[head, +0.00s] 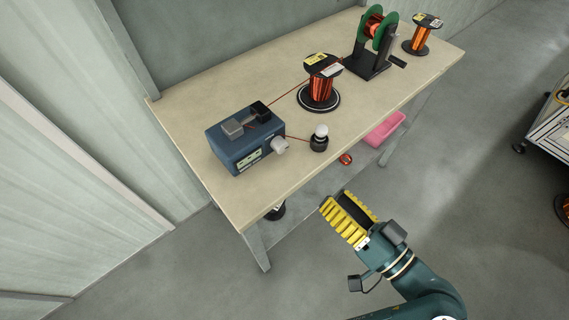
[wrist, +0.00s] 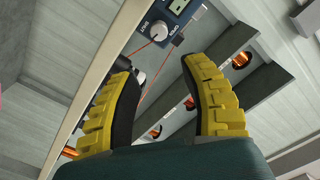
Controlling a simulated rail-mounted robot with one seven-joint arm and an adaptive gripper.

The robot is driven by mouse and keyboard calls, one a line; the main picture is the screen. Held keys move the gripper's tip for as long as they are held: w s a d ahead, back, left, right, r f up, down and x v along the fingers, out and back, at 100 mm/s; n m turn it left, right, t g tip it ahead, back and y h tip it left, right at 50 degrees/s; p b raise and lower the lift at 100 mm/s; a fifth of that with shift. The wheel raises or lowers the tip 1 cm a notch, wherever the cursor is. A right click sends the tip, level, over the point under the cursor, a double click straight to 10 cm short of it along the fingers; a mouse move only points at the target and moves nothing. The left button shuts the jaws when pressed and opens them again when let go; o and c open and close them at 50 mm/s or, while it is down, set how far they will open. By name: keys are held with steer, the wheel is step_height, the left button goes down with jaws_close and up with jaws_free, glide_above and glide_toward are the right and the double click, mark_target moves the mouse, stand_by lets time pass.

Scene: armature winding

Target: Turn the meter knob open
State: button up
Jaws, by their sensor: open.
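In the wrist view the meter (wrist: 181,6) is at the top, with the knob (wrist: 158,31) beyond and between my fingertips. Small white labels flank the knob; I cannot read them surely. My gripper (head: 335,200), with yellow ribbed fingers, is in front of the table edge, apart from the knob. In the wrist view my gripper (wrist: 157,60) is open and empty.
On the table (head: 190,105), a small black post with a white top (head: 319,138) stands right of the knob. A red wire runs past it. A copper spool (head: 321,88) stands behind, with a green-flanged spool (head: 376,30) farther back. A pink bin (head: 384,130) is below.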

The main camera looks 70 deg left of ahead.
mark_target(284, 148)
steer(key=b+x, duration=0.1)
steer(key=x, duration=1.5)
steer(key=shift+a+f, duration=0.1)
steer(key=shift+a, duration=0.05)
jaws_close()
